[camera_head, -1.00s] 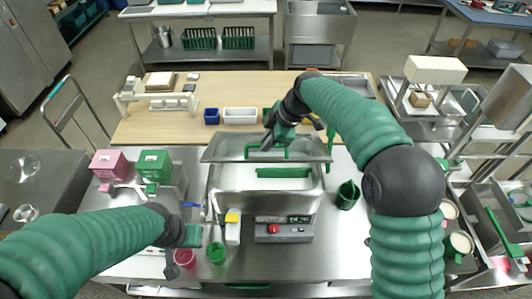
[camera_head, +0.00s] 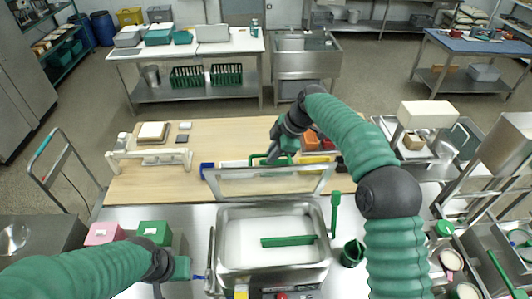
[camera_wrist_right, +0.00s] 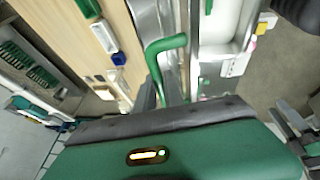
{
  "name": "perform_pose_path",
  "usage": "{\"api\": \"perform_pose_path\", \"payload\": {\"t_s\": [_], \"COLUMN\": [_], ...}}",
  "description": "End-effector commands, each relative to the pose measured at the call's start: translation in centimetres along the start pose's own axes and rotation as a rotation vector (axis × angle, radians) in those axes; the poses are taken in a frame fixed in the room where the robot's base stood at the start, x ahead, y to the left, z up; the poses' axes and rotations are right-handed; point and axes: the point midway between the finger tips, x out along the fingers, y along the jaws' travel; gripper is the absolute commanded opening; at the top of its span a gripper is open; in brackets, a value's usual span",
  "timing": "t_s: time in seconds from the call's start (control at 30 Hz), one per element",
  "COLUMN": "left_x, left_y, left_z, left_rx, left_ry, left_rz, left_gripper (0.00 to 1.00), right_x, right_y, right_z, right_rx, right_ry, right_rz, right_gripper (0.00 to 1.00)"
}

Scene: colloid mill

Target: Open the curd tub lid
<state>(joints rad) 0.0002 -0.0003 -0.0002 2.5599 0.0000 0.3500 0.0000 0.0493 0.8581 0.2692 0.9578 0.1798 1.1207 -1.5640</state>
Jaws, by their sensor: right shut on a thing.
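The curd tub (camera_head: 228,284) is a steel rectangular vessel in the lower middle of the head view. Its lid (camera_head: 240,184) is tilted up steeply at the tub's back edge. My right gripper (camera_head: 277,157) is shut on the lid's green handle (camera_head: 257,160), which also shows in the right wrist view (camera_wrist_right: 155,55). The tub's mouth is open, showing white contents (camera_head: 245,228) and a green bar (camera_head: 288,241) across them. My left gripper (camera_head: 186,269) is left of the tub and apart from it; its fingers are too unclear to judge.
A pink box (camera_head: 104,233) and a green box (camera_head: 155,232) stand left of the tub. A green cup (camera_head: 352,254) and an upright green tool (camera_head: 335,212) are on its right. Behind the lid is a wooden table (camera_head: 210,142) with a blue bin (camera_head: 207,170).

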Motion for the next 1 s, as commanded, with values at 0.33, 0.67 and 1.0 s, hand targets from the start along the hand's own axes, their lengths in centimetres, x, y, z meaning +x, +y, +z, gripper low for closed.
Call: {"api": "perform_pose_path", "payload": {"t_s": [0.33,0.67,1.0], "left_x": [-1.1,-1.1,-1.1], "left_y": [0.0,0.0,0.0], "left_z": [-0.2,-0.3,-0.3], "left_rx": [0.000,0.000,0.000], "left_ry": [-0.001,0.000,0.000], "left_rz": [0.000,0.000,0.000], "left_gripper": [0.36,0.36,0.36], "right_x": [-0.3,-0.5,-0.4], "right_y": [1.3,1.5,1.2], "right_z": [0.1,-0.1,0.1], "right_rx": [-0.002,-0.003,-0.003], "right_ry": [0.010,0.011,0.008], "right_rz": [0.008,0.016,0.009], "right_gripper": [0.00,0.23,0.34]}}
